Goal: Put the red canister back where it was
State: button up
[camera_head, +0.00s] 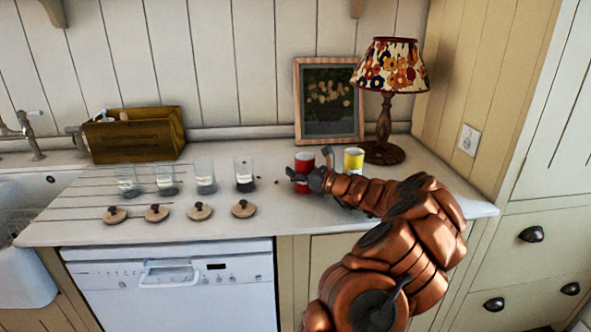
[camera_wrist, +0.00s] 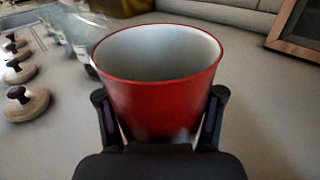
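The red canister (camera_head: 304,162) is upright and open-topped, with a pale inside, near the right part of the counter. In the wrist view the red canister (camera_wrist: 158,95) fills the middle, and its inside looks empty as far as I see. My gripper (camera_head: 305,178) has one finger on each side of it, and both fingers (camera_wrist: 160,125) look pressed against its wall. Its base is hidden, so I cannot tell whether it rests on the counter or hangs just above.
Several glass jars (camera_head: 244,174) and wooden lids (camera_head: 243,209) stand left. A wooden box (camera_head: 135,137) is behind. The front counter (camera_head: 270,222) is clear.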

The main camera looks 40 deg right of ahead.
jog(key=o, duration=0.4)
jog(key=shift+r, duration=0.1)
jog(key=s, duration=0.4)
jog(key=s+d, duration=0.1)
jog(key=s, duration=0.3)
jog(key=s+b, duration=0.1)
jog(key=s, duration=0.3)
jog(key=shift+d, duration=0.3)
dwell(0.3)
